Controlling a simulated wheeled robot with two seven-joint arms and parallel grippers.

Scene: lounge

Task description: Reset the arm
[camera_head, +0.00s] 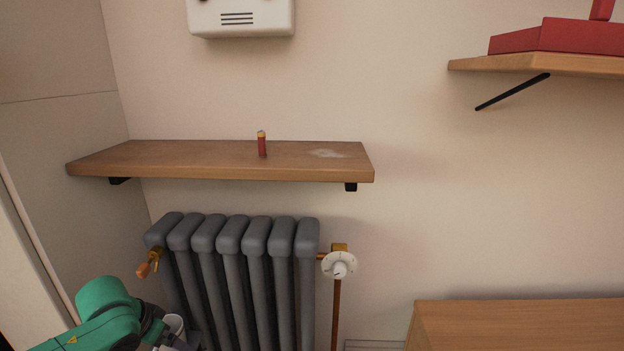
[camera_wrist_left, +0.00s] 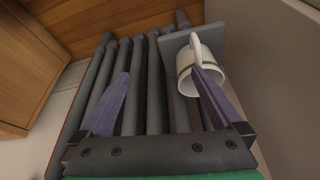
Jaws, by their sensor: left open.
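My left arm, green and dark grey, enters the head view at the lower left in front of the radiator. My left gripper (camera_wrist_left: 159,57) is open, its two purple fingers spread apart in the left wrist view. A white mug (camera_wrist_left: 211,76) with a dark band is beside the right finger, which overlaps it in the picture; I cannot tell if they touch. The mug is by a flat grey plate (camera_wrist_left: 228,40) near the radiator. A small part of the mug (camera_head: 176,322) shows behind my arm in the head view. My right gripper is out of view.
A grey ribbed radiator (camera_head: 233,236) with a white valve knob (camera_head: 339,265) is close to my left arm. Above it, a wooden shelf (camera_head: 200,158) carries a small red battery-like cylinder (camera_head: 262,145). A wooden cabinet top (camera_head: 520,321) stands at lower right.

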